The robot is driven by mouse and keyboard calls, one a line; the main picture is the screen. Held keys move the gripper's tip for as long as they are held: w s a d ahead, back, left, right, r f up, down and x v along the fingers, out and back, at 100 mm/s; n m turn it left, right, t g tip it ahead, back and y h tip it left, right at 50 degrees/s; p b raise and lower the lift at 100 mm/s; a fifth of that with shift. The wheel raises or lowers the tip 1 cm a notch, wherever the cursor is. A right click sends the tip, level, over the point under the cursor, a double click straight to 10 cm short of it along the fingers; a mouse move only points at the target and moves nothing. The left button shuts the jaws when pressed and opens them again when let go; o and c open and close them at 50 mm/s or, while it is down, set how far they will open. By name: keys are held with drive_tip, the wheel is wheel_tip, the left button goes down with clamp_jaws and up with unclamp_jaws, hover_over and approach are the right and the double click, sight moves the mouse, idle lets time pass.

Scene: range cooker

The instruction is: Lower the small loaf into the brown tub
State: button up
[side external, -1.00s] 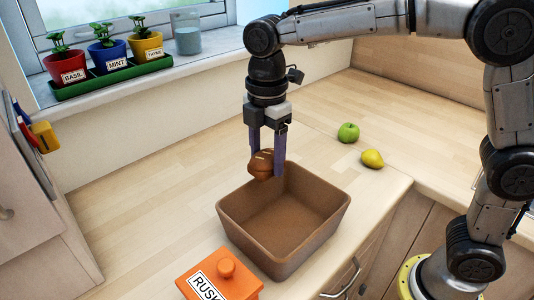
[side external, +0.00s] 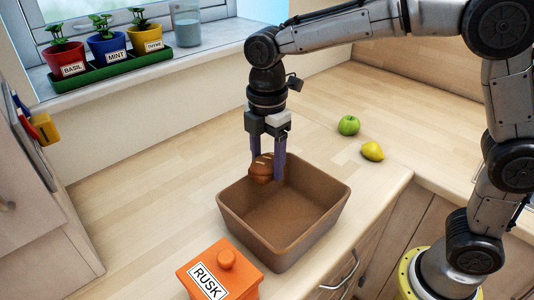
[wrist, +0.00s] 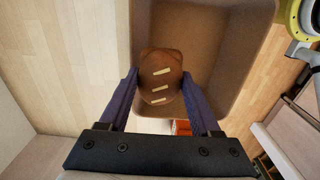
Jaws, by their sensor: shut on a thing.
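The small loaf (side external: 262,169) is brown with pale score marks on top. My gripper (side external: 267,174) is shut on it, with one purple finger on each side. The loaf is at the back-left part of the brown tub (side external: 318,226), about level with the rim in the side view. In the wrist view the loaf (wrist: 161,80) lies between the fingers, over the tub's floor (wrist: 210,40) near one wall. The tub looks otherwise empty. I cannot tell whether the loaf touches the tub wall.
An orange RUSK box (side external: 225,268) with a knobbed lid stands close in front of the tub. A green apple (side external: 349,125) and a yellow fruit (side external: 372,151) lie behind it to the right. Potted herbs (side external: 104,50) stand on the sill. The counter left of the tub is clear.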

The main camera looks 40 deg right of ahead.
drive_tip(key=shift+f, duration=3)
drive_tip(key=o, duration=1.4)
drive_tip(key=shift+o, duration=0.2)
drive_tip(key=shift+r, duration=0.15)
